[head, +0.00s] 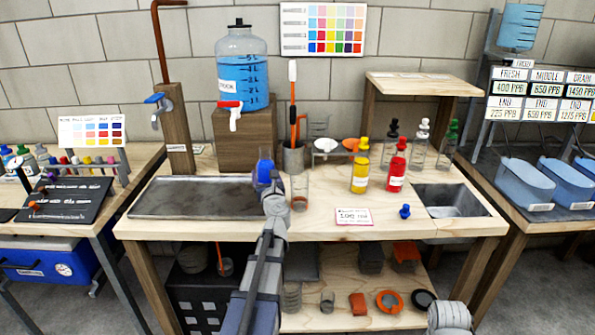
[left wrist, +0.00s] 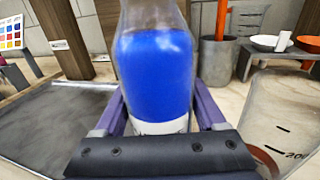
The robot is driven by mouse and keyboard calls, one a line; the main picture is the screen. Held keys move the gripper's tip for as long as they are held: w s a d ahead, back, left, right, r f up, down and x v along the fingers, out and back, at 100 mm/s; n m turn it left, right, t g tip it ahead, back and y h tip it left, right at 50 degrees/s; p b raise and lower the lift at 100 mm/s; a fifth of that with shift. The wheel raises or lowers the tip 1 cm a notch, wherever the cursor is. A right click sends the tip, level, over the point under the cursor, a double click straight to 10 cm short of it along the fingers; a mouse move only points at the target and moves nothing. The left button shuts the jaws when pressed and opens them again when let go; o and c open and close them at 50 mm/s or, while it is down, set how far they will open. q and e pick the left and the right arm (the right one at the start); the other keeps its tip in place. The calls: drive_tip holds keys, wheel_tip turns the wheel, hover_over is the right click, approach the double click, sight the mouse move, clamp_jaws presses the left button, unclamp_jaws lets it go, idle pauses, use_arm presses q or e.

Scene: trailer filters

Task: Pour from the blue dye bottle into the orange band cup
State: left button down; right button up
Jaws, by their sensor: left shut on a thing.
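The blue dye bottle (head: 265,168) is a clear bottle with deep blue liquid and stands about upright above the workbench. My left gripper (head: 268,184) is shut on it; in the left wrist view the blue bottle (left wrist: 155,75) sits between the fingers, its top out of frame. The clear cup with an orange band (head: 299,191) stands on the bench just right of the bottle. In the left wrist view part of this cup (left wrist: 285,130) shows at the right edge, apart from the bottle.
A metal tray (head: 160,205) lies at left. A utensil pot (head: 292,158) stands behind the cup. Yellow (head: 360,170) and red (head: 397,170) bottles stand to the right. A small blue stopper (head: 405,211) and price card (head: 353,217) lie in front, near a sink (head: 450,199).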

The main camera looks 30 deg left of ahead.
sight(259, 167)
idle(0.3)
use_arm(q)
drive_tip(key=shift+f+m+b, duration=0.65)
drive_tip(key=shift+m+b, duration=0.45)
drive_tip(key=shift+r+t, duration=0.2)
drive_tip(key=shift+t, duration=0.1)
drive_tip(key=shift+r+m, duration=0.1)
drive_tip(key=shift+m, duration=0.9)
drive_tip(key=shift+w+d+m+t+b, duration=0.15)
drive_tip(key=shift+m+t+b, duration=0.55)
drive_tip(key=shift+m, duration=1.1)
drive_tip(key=shift+r+m, duration=0.15)
drive_tip(key=shift+m, duration=0.45)
drive_tip(key=shift+s+a+r+m, duration=0.1)
drive_tip(key=shift+s+a+m, duration=0.1)
drive_tip(key=shift+m, duration=0.3)
drive_tip(key=shift+s+a+r+m+t+p, duration=0.1)
drive_tip(key=shift+a+r+m+t+p, duration=0.1)
drive_tip(key=shift+r+m+p, duration=0.3)
drive_tip(key=shift+s+a+r+m+t+p, duration=0.2)
drive_tip(key=shift+r+m, duration=0.35)
drive_tip(key=shift+m, duration=0.2)
drive_tip(key=shift+s+a+r+m+t+p, duration=0.15)
drive_tip(key=shift+r+m+p, duration=0.2)
drive_tip(key=shift+r+m, duration=0.25)
drive_tip(key=shift+a+m+t+h, duration=0.1)
drive_tip(key=shift+m+t+h, duration=0.25)
drive_tip(key=shift+m, duration=0.6)
